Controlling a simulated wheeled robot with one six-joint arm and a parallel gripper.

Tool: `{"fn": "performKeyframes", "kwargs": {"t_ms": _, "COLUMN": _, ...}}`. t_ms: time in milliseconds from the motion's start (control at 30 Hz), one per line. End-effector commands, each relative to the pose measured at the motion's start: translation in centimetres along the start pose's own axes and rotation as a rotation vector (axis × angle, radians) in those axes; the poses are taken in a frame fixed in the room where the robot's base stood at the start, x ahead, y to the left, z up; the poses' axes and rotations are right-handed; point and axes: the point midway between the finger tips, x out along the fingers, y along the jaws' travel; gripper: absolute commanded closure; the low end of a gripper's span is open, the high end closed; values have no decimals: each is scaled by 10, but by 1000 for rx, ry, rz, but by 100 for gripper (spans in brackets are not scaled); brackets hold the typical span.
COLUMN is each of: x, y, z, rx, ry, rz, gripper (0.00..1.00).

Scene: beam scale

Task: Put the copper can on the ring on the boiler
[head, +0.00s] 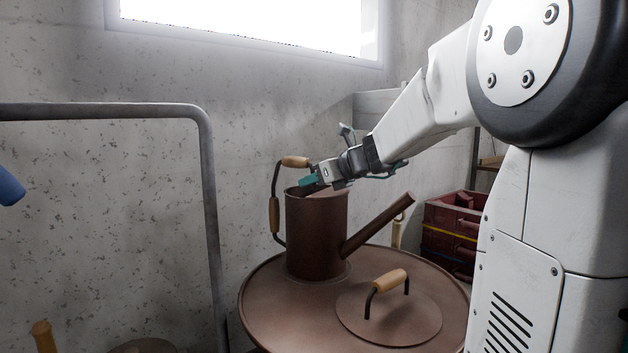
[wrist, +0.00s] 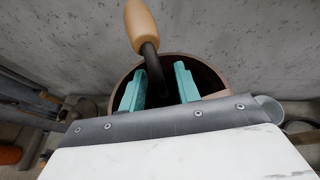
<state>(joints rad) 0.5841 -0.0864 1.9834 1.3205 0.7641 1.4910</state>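The copper can (head: 317,238) is brown, with a spout pointing up to the right and a dark handle with wooden grips on its left. It stands upright on the brown boiler top (head: 265,303), at the back left. My gripper (head: 309,182) is at the can's rim, near the upper end of the handle. In the wrist view, its teal fingers (wrist: 158,88) are apart, with the dark handle bar (wrist: 152,65) between them and a gap on each side. The can's open mouth shows behind them.
A lid with a wooden-gripped handle (head: 388,281) lies on the boiler's front right. A grey pipe frame (head: 207,200) stands to the left. Dark red crates (head: 449,228) are at the right behind the boiler. A concrete wall is close behind the can.

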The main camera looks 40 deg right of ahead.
Motion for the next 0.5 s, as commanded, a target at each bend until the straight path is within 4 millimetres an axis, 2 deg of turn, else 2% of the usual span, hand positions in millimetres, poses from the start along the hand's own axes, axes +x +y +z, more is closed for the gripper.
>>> {"fn": "performKeyframes", "kwargs": {"t_ms": 133, "x": -1, "y": 0, "z": 2, "rx": -1, "ry": -1, "rz": 0, "gripper": 68}}
{"fn": "performKeyframes", "kwargs": {"t_ms": 233, "x": -11, "y": -1, "z": 3, "rx": 0, "ry": -2, "rz": -3, "gripper": 68}}
{"fn": "performKeyframes", "kwargs": {"t_ms": 500, "x": -67, "y": -1, "z": 3, "rx": -1, "ry": -2, "rz": -6, "gripper": 68}}
